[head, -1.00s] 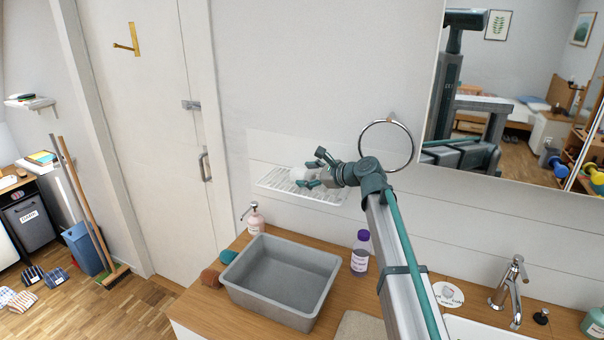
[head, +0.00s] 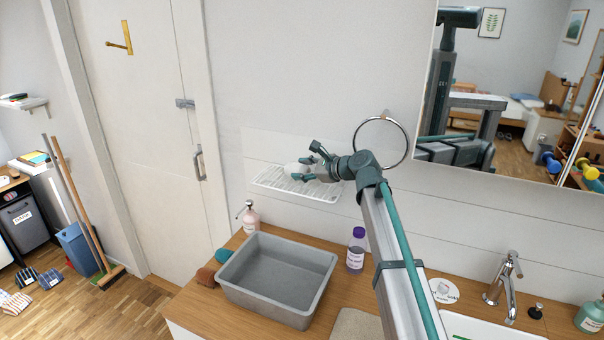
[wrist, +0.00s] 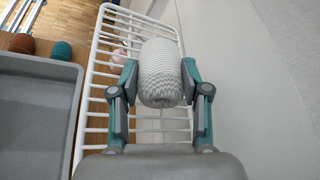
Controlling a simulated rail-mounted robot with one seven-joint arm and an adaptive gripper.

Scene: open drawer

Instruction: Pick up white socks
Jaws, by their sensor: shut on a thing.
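The white socks (wrist: 161,73) show in the wrist view as a ribbed white roll between the two fingers of my gripper (wrist: 160,84). The fingers press on the roll from both sides. In the head view my gripper (head: 308,169) is at the white wire rack (head: 268,186) on the wall, and the socks (head: 292,169) show as a small pale shape at its fingers. The rack (wrist: 97,95) lies behind the roll in the wrist view. I cannot tell whether the roll still touches the rack.
A grey basin (head: 300,318) stands on the wooden counter below the rack. A pink soap bottle (head: 251,219), a purple-capped bottle (head: 356,252), and brown (head: 206,277) and teal (head: 222,257) items stand around it. A towel ring (head: 405,150) hangs behind my arm.

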